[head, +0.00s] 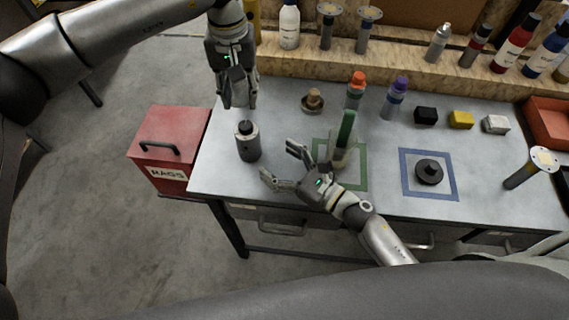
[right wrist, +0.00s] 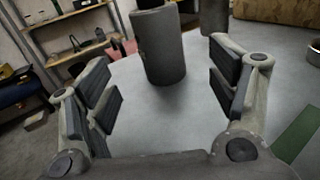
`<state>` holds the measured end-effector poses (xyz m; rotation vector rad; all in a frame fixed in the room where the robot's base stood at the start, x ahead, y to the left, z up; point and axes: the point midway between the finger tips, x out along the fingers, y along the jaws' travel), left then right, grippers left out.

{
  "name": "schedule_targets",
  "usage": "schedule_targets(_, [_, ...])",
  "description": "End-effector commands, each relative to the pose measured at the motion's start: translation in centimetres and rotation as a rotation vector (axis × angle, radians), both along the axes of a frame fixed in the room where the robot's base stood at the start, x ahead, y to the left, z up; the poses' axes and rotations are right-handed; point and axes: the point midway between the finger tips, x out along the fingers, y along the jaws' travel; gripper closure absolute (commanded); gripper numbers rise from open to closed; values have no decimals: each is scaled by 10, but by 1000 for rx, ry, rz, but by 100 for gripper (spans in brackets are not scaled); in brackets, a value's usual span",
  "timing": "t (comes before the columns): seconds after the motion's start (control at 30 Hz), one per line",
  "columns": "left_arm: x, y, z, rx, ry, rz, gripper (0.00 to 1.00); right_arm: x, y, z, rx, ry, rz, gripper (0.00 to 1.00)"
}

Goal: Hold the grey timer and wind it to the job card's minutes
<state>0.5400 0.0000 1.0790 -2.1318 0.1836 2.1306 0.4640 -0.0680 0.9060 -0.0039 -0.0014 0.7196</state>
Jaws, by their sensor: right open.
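The grey timer (head: 249,146) is an upright dark grey cylinder with a black knob on top, near the left end of the table. My right gripper (head: 281,164) is open to the right of it, low over the table and empty. In the right wrist view the timer (right wrist: 161,48) stands ahead, between the lines of the spread fingers but beyond their tips. My left gripper (head: 239,103) points down above the timer, apart from its knob; the gap between its fingers is unclear. I cannot make out a job card.
A green-handled item (head: 344,140) stands in a green square just beyond my right gripper. A black round piece (head: 429,172) lies in a blue square (head: 404,187). A wooden-topped piece (head: 314,98) and bottles are farther back. A red box (head: 170,135) adjoins the table's left edge.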

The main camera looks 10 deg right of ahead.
Motion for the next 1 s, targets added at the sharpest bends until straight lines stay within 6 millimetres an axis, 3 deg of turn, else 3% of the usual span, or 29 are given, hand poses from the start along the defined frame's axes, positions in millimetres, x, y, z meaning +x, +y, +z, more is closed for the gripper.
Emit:
schedule_targets(0.3, [0,0,0,0,0,0,64,44,39,1,3,-1,2,21])
schedule_targets(0.5, [0,0,0,0,0,0,64,62,55,1,4,2,1,21])
schedule_targets(0.93, [0,0,0,0,0,0,64,68,61,0,3,3,2,21])
schedule_targets(1.0, [0,0,0,0,0,0,64,68,61,0,3,3,2,30])
